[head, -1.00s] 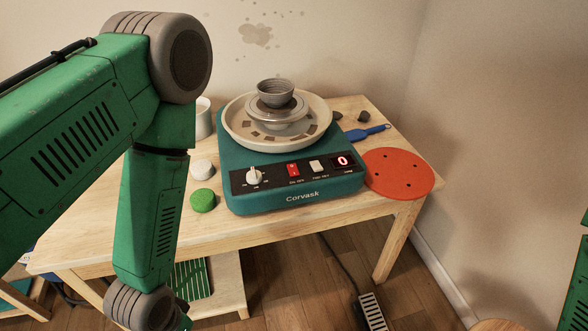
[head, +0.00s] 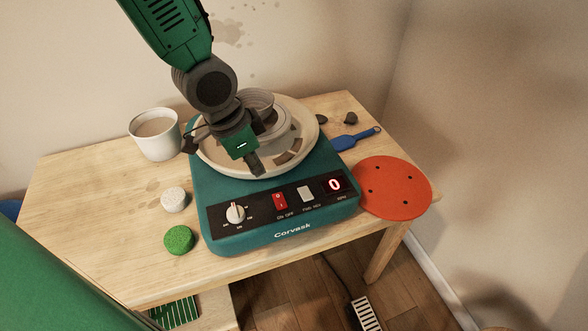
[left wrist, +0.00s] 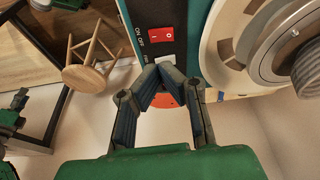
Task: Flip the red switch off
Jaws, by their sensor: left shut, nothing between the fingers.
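The red switch (head: 281,201) sits on the dark front panel of the teal Corvask pottery wheel (head: 250,243), above the ON OFF label. It also shows in the left wrist view (left wrist: 161,34), just beyond the fingertips. I cannot tell which side of it is pressed. My left gripper (head: 255,166) points down over the front of the wheel's cream basin, behind and left of the switch. In the left wrist view its fingertips (left wrist: 158,70) meet with nothing between them, apart from the switch.
The panel also holds a white knob (head: 236,213), a white switch (head: 306,194) and a lit display reading 0 (head: 334,184). A full mug (head: 156,134) stands left, an orange disc (head: 394,188) right.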

